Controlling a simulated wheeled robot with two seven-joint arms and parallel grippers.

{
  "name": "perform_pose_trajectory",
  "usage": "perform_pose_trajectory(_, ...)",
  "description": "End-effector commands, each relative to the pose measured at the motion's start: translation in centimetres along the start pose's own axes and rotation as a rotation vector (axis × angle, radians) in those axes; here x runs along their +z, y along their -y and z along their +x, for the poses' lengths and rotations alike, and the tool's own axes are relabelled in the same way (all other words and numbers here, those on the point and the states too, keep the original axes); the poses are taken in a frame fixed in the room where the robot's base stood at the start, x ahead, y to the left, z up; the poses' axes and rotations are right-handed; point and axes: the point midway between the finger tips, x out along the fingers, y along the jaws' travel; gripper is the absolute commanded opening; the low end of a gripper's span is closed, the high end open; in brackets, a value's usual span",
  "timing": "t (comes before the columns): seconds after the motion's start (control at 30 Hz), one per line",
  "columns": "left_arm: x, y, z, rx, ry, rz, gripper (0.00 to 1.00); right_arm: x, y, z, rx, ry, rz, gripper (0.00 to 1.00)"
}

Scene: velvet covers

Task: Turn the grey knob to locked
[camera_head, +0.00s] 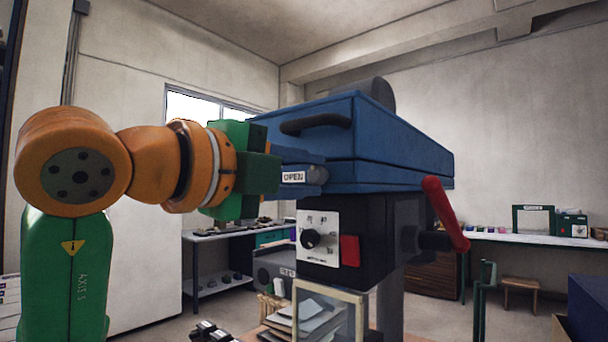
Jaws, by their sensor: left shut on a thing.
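A blue machine housing (400,150) with a black handle on its upper front stands in the middle of the head view. A small grey rounded part, which looks like the grey knob (318,175), shows at its lower left, beside a white label reading OPEN (293,176). My left gripper (268,173), green on an orange wrist, reaches this spot from the left. It is shut on what appears to be the grey knob. The gripper body hides most of the contact, and the knob's exact turn cannot be told. My right gripper is not in view.
Below the housing, a white panel (319,231) carries a black dial (310,238), beside a red block (350,251). A red lever (445,214) sticks out at the right. A glass-fronted box (327,310) stands below. Benches line the back.

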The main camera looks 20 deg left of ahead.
Motion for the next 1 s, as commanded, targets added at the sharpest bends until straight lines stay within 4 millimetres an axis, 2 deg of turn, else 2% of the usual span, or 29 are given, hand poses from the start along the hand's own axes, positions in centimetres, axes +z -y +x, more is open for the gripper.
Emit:
perform_pose_trajectory(0.17,0.0,0.1,0.0,-0.002,0.0,-0.001,0.0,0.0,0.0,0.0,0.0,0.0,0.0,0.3)
perform_pose_trajectory(0.2,0.0,0.1,0.0,-0.002,0.0,0.0,0.4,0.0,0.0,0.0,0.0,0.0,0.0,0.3)
perform_pose_trajectory(0.3,0.0,0.1,0.0,-0.002,0.0,0.0,0.62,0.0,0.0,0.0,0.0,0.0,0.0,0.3)
perform_pose_trajectory(0.6,0.0,0.0,-0.3,-0.003,0.001,0.001,0.62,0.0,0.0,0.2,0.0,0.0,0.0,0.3)
perform_pose_trajectory(0.9,0.0,-0.1,-6.2,-0.005,0.002,0.0,0.62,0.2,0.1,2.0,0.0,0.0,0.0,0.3)
perform_pose_trajectory(1.0,0.0,-0.1,-7.0,-0.003,0.0,0.0,0.62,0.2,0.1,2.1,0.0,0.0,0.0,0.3)
